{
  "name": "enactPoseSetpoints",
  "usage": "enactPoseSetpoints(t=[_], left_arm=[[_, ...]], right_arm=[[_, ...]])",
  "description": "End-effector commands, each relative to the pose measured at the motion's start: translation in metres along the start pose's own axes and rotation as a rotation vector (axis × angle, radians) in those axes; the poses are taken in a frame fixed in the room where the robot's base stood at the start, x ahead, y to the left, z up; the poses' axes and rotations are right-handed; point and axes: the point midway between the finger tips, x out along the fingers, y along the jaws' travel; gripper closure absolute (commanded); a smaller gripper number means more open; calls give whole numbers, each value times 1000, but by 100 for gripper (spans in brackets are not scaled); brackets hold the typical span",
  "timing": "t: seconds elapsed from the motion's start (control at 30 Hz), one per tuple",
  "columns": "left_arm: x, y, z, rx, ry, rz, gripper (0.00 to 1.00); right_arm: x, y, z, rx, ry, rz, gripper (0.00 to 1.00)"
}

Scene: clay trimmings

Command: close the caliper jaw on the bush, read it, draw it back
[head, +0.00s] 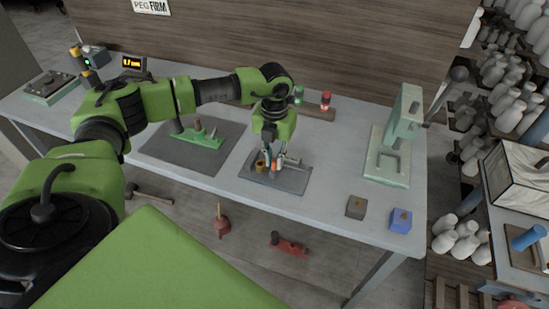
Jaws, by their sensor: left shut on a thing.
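My left gripper (269,160) reaches down over a dark grey mat (294,186) in the middle of the bench. It is shut on a small part of the caliper, which looks like its sliding jaw, though the fingers hide most of the hold. The grey metal caliper (289,162) shows just right of the fingers. A brass-coloured bush (260,166) stands just left of the fingertips. I cannot tell whether the jaw touches the bush. A small display (132,63) with lit yellow figures stands at the back left, too small to read surely. My right gripper is not in view.
A pale green press (388,165) stands to the right. A grey block (356,207) and a blue block (400,220) lie near the front right edge. A green fixture (197,138) sits on another mat to the left. Bench between mat and press is clear.

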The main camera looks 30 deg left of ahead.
Motion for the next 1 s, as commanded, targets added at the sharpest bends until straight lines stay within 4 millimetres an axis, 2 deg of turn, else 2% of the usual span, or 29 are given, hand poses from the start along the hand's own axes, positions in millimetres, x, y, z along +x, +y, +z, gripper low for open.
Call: enactPoseSetpoints(t=[1.0], left_arm=[[0,20,0,-1,1,1,97]], right_arm=[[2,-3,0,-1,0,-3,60]])
